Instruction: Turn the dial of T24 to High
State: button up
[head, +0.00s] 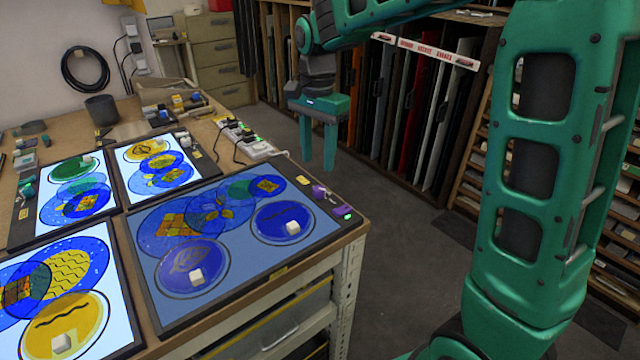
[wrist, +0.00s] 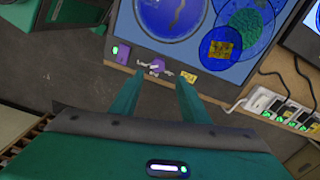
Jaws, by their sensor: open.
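The nearest light panel (head: 330,240) has a purple dial (head: 318,192) on its right edge strip, beside a yellow label and a green-lit switch. I cannot read any T24 marking or the dial's setting. In the wrist view the purple dial (wrist: 158,67) sits on the panel edge just beyond the fingertips. My gripper (head: 318,165) is open and empty, pointing down above and behind the panel's right corner in the head view. In the wrist view the two fingers of my gripper (wrist: 164,78) are apart, apparently without touching the dial.
Other light panels with coloured glass discs, including a lit one (head: 160,165), lie on the wooden bench. A power strip (head: 245,140) with cables lies behind the nearest panel. A rack of glass sheets (head: 410,110) stands across the floor. The floor right of the bench is clear.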

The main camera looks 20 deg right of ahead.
aim_at(319, 187)
notch_tip(319, 187, down, 9)
jog(key=shift+r, duration=0.1)
dwell(0.4)
grip_shut()
jog(key=shift+d, duration=0.2)
jog(key=c, duration=1.1)
grip_release()
